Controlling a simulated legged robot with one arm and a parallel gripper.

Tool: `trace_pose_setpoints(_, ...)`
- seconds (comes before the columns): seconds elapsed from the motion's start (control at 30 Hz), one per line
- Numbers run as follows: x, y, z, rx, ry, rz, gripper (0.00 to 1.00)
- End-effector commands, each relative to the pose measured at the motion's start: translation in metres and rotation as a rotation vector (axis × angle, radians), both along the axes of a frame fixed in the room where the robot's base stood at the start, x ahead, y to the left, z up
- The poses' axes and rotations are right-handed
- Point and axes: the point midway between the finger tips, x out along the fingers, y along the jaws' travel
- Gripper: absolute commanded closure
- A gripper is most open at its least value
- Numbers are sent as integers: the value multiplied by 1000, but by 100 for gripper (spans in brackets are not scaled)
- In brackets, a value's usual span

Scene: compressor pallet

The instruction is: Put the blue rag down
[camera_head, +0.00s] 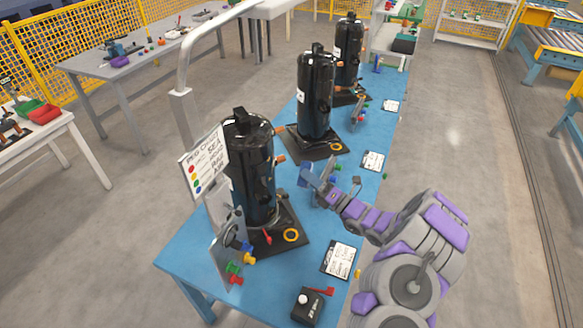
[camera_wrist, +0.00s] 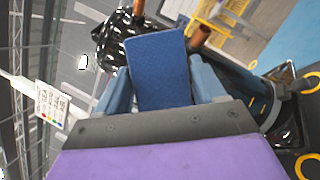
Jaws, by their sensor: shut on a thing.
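The blue rag (camera_wrist: 158,68) stands up flat between the two fingers of my gripper (camera_wrist: 160,84) in the wrist view. The fingers are shut on it, one at each side. In the head view my gripper (camera_head: 317,182) is above the blue table (camera_head: 357,205), right of the nearest black compressor (camera_head: 252,170). The rag is small and hard to tell from the fingers there. In the wrist view a compressor's shiny black top (camera_wrist: 118,38) shows behind the rag.
Two more compressors (camera_head: 316,92) (camera_head: 347,52) stand farther back in the row. A sign (camera_head: 204,160) and a peg panel (camera_head: 230,258) stand near the front compressor. Cards (camera_head: 340,260) and a black box (camera_head: 307,307) lie along the right edge. Some blue tabletop is bare.

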Motion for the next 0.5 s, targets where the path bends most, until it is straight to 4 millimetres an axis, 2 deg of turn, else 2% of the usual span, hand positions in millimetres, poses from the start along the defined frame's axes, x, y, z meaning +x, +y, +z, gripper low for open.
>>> trace_pose_setpoints(0.27,-1,-6,1,2,1,-18,64)
trace_pose_setpoints(0.37,-4,-22,2,6,5,-67,64)
trace_pose_setpoints(0.5,-14,-57,4,7,15,-187,64)
